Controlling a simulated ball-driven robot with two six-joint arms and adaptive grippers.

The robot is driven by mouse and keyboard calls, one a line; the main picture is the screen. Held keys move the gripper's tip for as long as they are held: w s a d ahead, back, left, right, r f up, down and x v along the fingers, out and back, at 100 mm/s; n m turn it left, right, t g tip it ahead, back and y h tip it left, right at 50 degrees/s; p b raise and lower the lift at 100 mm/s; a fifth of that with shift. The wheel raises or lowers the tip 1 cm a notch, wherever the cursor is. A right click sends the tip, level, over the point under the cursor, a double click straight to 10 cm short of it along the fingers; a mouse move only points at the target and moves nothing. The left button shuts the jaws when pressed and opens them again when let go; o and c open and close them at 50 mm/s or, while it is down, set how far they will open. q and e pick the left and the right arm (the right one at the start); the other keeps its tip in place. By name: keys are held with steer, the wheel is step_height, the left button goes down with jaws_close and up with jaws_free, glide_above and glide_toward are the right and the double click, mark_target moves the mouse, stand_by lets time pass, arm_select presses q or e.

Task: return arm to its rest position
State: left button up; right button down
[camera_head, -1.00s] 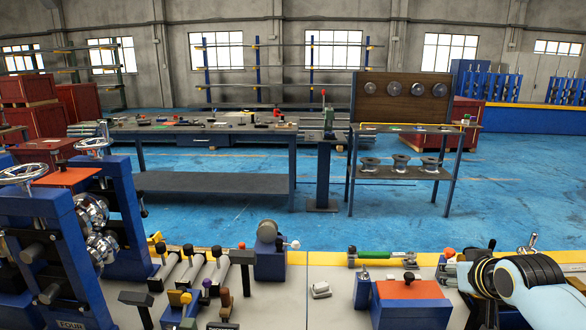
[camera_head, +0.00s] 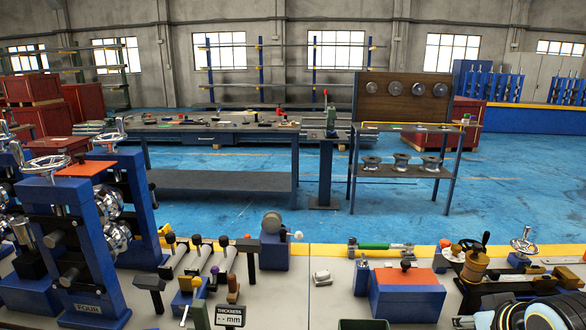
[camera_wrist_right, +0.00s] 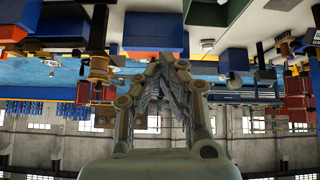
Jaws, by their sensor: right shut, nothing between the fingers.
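My right arm (camera_head: 540,312) shows only in the lower right corner of the head view, over the near right end of the bench. Its gripper is out of that view. In the right wrist view, where the scene appears upside down, my right gripper (camera_wrist_right: 167,62) points away from the camera. Its fingers converge at the tips, and it is shut and empty. My left arm and left gripper are in neither view.
The bench holds a blue roller stand (camera_head: 85,245) at left, a thickness display (camera_head: 229,315), a blue block with an orange top (camera_head: 408,293) and a brass-coloured device (camera_head: 474,264) at right. Blue floor separates it from a far workbench (camera_head: 220,133).

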steer(key=s+a+r+g, duration=0.1)
steer(key=s+r+g, duration=0.15)
steer(key=s, duration=0.95)
steer(key=s+a+r+g, duration=0.2)
steer(key=s+r, duration=0.2)
steer(key=s, duration=0.8)
step_height(320, 180, down, 37)
steer(key=s+d+g+b, duration=0.1)
steer(key=s+d+b, duration=0.15)
steer(key=b, duration=0.75)
steer(key=s+f+b, duration=0.4)
steer(key=s+f, duration=0.5)
steer(key=f, duration=0.3)
steer(key=s+d+f+g+b, duration=0.1)
steer(key=s+f+b, duration=0.2)
steer(key=s+f, duration=0.6)
step_height(320, 180, down, 3)
steer(key=shift+r+b, duration=0.15)
steer(key=shift+b, duration=0.25)
